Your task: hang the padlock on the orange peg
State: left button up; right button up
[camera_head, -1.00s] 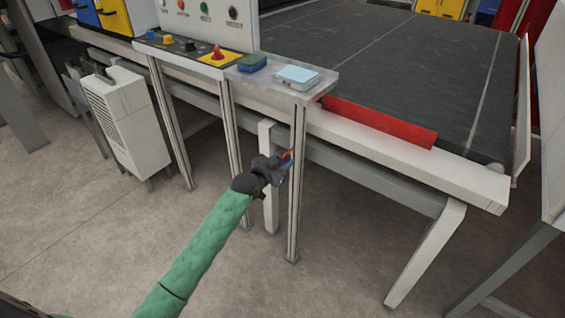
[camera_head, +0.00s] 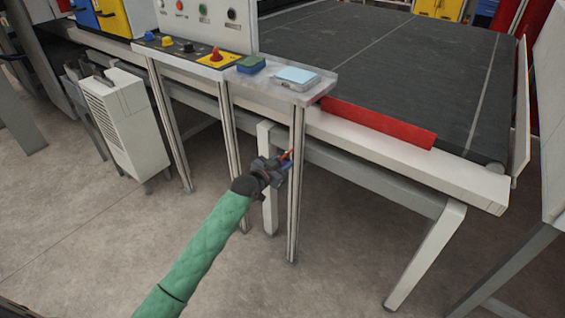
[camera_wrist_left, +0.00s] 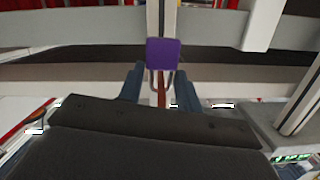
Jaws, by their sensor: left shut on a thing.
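The padlock (camera_wrist_left: 163,54) has a purple body and a thin grey shackle in the left wrist view. My left gripper (camera_head: 282,166) is shut on the padlock, with its blue fingers on either side in the left wrist view (camera_wrist_left: 161,84). The orange peg (camera_head: 286,155) shows as a small orange-red bit by the fingertips, at the front metal post (camera_head: 295,195). In the left wrist view an orange-brown strip (camera_wrist_left: 161,92) shows between the shackle's legs. I cannot tell whether the shackle is around the peg or only in front of it. My right gripper is not in view.
A pale machine frame leg (camera_head: 428,255) stands to the right.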

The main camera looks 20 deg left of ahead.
pick_arm(q)
jog(key=o, duration=1)
jog(key=shift+o, duration=0.4)
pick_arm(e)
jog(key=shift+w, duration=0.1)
pick_arm(q)
jog(key=shift+s, duration=0.1)
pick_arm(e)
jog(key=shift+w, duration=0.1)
pick_arm(q)
jog(key=f+p+v, duration=0.1)
jog(key=v, duration=1.5)
jog(key=shift+s+a, duration=0.2)
jog(key=shift+s, duration=0.1)
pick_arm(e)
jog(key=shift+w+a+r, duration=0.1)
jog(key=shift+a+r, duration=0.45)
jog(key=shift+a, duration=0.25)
